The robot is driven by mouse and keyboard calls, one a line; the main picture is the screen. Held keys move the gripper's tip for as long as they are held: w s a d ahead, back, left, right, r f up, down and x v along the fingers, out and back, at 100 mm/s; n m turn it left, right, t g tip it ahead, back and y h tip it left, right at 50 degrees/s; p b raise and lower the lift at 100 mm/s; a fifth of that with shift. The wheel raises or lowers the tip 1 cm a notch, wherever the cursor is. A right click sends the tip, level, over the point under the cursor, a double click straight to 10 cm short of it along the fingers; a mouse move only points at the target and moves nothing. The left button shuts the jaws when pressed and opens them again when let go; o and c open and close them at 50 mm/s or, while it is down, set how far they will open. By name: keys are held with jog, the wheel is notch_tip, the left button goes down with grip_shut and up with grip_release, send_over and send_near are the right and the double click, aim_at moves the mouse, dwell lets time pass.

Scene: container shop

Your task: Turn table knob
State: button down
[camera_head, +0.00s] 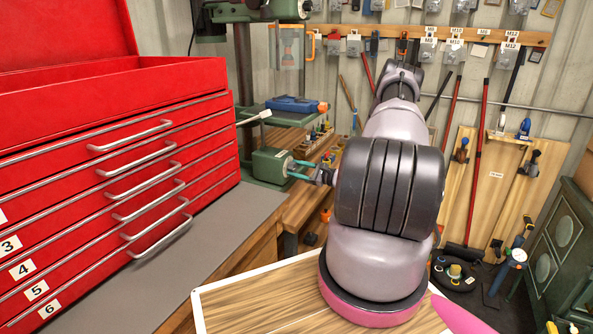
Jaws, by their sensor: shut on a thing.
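A green drill press stands beyond the bench, with a green housing (269,166) low on it. A small pale knob (287,166) sticks out from the right side of the housing. My gripper (296,171), with teal fingertips, reaches in from the right and is shut on this knob. The knob is small in the head view and partly covered by the fingers, so its turn angle cannot be told. A lever with a white handle (254,117) rises above the housing. My arm fills the middle of the view and hides part of the shop behind it.
A red tool chest (110,150) with several drawers stands at the left on a grey-topped bench (190,255). Hanging tools line the back wall. A dark green cabinet (558,250) stands at the right.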

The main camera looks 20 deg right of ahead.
jog(key=shift+f+n, duration=0.1)
jog(key=shift+n, duration=0.3)
jog(key=shift+c, duration=1.2)
grip_release()
jog(key=v, duration=1.1)
jog(key=shift+d, duration=0.1)
